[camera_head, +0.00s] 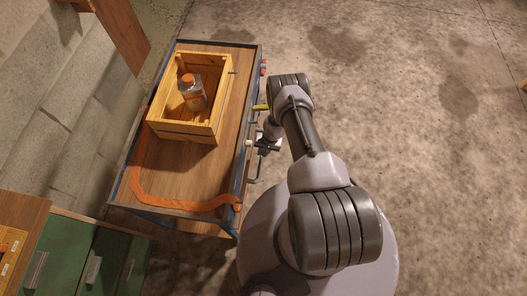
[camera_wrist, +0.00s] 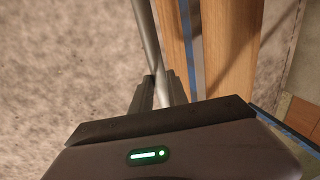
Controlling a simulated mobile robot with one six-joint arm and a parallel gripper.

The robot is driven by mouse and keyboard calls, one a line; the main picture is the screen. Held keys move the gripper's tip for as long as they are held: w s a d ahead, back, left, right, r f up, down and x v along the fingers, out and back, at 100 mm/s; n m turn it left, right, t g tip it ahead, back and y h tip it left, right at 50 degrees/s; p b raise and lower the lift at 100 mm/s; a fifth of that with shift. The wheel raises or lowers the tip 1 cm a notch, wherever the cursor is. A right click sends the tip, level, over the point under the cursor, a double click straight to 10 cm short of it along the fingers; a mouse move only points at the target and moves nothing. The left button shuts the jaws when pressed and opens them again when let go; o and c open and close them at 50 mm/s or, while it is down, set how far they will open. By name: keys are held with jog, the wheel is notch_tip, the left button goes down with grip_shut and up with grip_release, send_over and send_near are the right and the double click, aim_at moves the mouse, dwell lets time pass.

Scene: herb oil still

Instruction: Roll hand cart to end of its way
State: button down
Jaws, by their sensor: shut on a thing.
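The hand cart (camera_head: 172,178) has a brown wooden top and a blue frame and stands left of my arm in the head view. A grey metal handle bar (camera_head: 255,172) runs along its right side. My gripper (camera_head: 265,143) is at this side of the cart, partly hidden by my wrist. In the wrist view my gripper (camera_wrist: 160,88) is shut on the handle bar (camera_wrist: 147,35), which passes between the dark fingers. The cart's wooden top and blue edge (camera_wrist: 197,65) show to the right of the bar. The cart's wheels are not visible.
A wooden crate (camera_head: 187,130) holding an orange-capped bottle (camera_head: 193,97) stands on the cart, with an orange hose (camera_head: 150,195) around it. A stone wall (camera_head: 50,100) is at left. A green cabinet (camera_head: 75,260) stands at lower left. Concrete floor (camera_head: 420,130) is clear at right.

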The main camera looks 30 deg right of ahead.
jog(key=shift+s+d, duration=0.15)
jog(key=c, duration=1.3)
grip_release()
jog(key=shift+d, duration=0.15)
jog(key=shift+r, duration=0.2)
notch_tip(320, 180, up, 17)
jog(key=s+d+p, duration=0.2)
jog(key=p, duration=0.8)
jog(key=shift+d+f+p, duration=0.15)
jog(key=shift+d+p, duration=0.15)
jog(key=shift+s, duration=0.1)
